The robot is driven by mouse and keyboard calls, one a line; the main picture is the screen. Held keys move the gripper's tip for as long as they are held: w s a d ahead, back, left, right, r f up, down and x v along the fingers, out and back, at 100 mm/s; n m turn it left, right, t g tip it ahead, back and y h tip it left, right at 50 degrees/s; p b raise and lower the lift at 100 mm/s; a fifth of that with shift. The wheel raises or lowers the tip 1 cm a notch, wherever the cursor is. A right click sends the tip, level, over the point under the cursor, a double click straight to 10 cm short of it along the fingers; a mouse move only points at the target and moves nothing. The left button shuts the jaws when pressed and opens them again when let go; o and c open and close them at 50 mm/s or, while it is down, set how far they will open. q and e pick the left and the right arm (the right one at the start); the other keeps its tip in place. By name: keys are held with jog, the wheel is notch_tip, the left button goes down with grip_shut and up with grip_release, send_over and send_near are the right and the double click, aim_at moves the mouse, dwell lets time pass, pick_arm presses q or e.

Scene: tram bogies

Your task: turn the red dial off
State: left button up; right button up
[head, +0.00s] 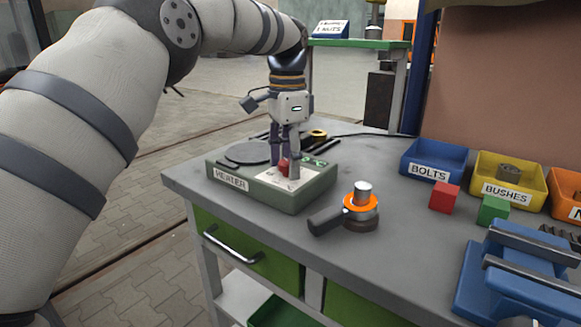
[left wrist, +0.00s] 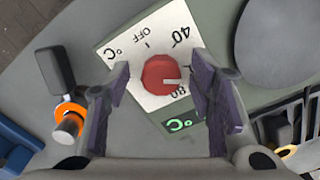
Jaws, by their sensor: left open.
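The red dial (head: 284,167) sits on the white scale plate of the green heater (head: 262,196), partly hidden by my fingers in the head view. In the left wrist view, the red dial (left wrist: 160,72) shows whole, and its white mark points right, close to the 80 label. The OFF label (left wrist: 158,46) is above the dial in that view. My left gripper (head: 285,166) points down over the dial. Its fingers are open, one on each side of the dial with gaps between, as the left wrist view shows. My right gripper is not in view.
A round dark plate (head: 247,153) is on the heater's left part. A tool with an orange ring (head: 361,202) and black handle lies right of the heater. Red (head: 444,197) and green (head: 493,210) cubes, labelled bins and a blue fixture (head: 520,270) stand farther right.

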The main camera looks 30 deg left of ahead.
pick_arm(q)
jog(key=shift+r, duration=0.2)
jog(key=c, duration=1.2)
jog(key=shift+o, duration=0.2)
